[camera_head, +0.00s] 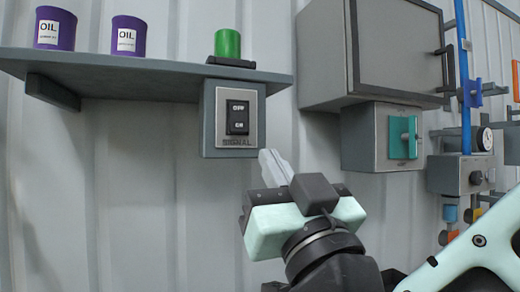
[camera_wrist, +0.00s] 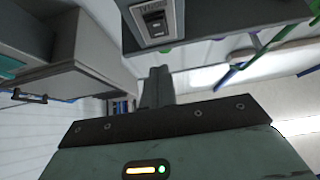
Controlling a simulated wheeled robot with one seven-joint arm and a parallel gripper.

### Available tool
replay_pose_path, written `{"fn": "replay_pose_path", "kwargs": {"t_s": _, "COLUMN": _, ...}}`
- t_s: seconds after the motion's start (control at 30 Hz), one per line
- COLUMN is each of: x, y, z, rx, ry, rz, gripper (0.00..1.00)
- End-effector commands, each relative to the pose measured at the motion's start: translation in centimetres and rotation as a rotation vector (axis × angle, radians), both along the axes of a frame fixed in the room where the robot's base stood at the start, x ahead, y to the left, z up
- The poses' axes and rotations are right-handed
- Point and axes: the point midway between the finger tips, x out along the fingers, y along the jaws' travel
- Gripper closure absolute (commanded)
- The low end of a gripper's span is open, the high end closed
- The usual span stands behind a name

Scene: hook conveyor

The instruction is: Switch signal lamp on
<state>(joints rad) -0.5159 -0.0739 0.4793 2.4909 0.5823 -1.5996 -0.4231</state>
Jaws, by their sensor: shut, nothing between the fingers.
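The signal lamp (camera_head: 228,43) is a green cylinder on a dark base on top of the shelf; I cannot tell whether it is lit. Below it, a grey box on the wall carries the black rocker switch (camera_head: 237,117), marked OFF above and ON below, on a plate labelled SIGNAL. The switch also shows upside down at the top of the wrist view (camera_wrist: 156,20). My gripper (camera_head: 273,166) is shut and empty, a little below and right of the switch box, its pale fingers pointing up and left. It looks apart from the switch. The fingers also show in the wrist view (camera_wrist: 157,85).
A grey shelf (camera_head: 150,68) with two purple OIL cans (camera_head: 55,28) overhangs the switch box. To the right are a large grey cabinet (camera_head: 395,50), a box with a teal knob (camera_head: 403,137), and a blue pipe with a gauge. The wall below the shelf is clear.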

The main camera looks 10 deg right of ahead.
Motion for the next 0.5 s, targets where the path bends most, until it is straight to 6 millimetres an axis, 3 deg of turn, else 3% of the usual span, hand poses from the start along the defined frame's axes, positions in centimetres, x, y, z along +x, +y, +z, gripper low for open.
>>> {"fn": "replay_pose_path", "kwargs": {"t_s": 0.4, "x": 6.5, "y": 1.8, "z": 5.5, "rx": 0.000, "ry": 0.002, "rz": -0.002, "gripper": 1.00}}
{"fn": "replay_pose_path", "kwargs": {"t_s": 0.5, "x": 8.0, "y": 2.3, "z": 5.5, "rx": -0.002, "ry": 0.005, "rz": -0.001, "gripper": 1.00}}
